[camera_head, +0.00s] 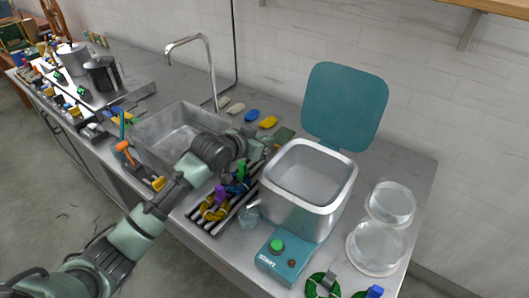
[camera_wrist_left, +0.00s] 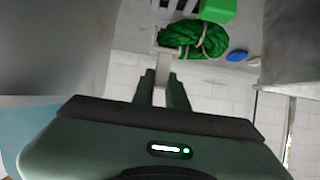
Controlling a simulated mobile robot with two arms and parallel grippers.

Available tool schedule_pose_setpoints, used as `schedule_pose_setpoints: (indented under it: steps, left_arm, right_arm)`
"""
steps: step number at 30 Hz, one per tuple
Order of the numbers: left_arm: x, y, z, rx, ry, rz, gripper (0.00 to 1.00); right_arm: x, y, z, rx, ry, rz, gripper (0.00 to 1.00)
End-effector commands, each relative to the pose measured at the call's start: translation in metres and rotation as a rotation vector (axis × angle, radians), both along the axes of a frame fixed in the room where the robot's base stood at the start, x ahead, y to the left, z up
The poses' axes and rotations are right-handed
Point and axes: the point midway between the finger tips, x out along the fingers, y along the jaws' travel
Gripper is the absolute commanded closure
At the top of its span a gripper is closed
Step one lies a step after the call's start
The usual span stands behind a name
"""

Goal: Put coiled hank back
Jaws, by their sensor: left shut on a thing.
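In the left wrist view, a green coiled hank (camera_wrist_left: 195,38) with a pale tie lies just beyond the fingertips. My left gripper (camera_wrist_left: 163,82) is shut on a pale tab at the hank's near left edge. The rack holds yellow, purple, blue and green pieces. The held hank is hard to make out there, largely behind my wrist. My right gripper is out of view.
The tub (camera_head: 310,205) with its raised teal lid (camera_head: 345,105) stands close right of my gripper. The sink (camera_head: 165,130) and tap (camera_head: 210,70) are left. Green hanks (camera_head: 322,285) lie at the front right, near two clear round containers (camera_head: 376,245). Oval pieces (camera_head: 252,115) lie behind.

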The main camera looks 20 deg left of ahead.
Motion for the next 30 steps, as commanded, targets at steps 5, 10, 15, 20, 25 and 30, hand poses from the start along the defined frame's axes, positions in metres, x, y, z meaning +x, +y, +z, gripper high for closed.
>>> schedule_pose_setpoints:
  steps: [5,10,15,20,25,30]
  left_arm:
    - [0.0,0.0,-0.016,-0.002,0.002,0.0,1.0]
    - [0.0,0.0,-0.042,-0.001,0.002,0.0,1.0]
    - [0.0,0.0,-0.05,-0.001,-0.002,-0.001,1.0]
    - [0.0,0.0,-0.05,-0.001,-0.002,-0.001,1.0]
    - [0.0,0.0,-0.054,0.0,0.0,-0.001,1.0]
    - [0.0,0.0,-0.053,0.0,0.0,-0.001,0.65]
  right_arm:
    - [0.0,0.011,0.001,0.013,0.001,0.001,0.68]
    - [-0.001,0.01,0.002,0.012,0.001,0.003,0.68]
    - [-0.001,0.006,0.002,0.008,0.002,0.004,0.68]
    - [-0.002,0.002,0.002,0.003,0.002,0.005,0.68]
    - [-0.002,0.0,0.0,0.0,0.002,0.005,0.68]
    - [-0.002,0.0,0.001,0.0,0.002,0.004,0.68]
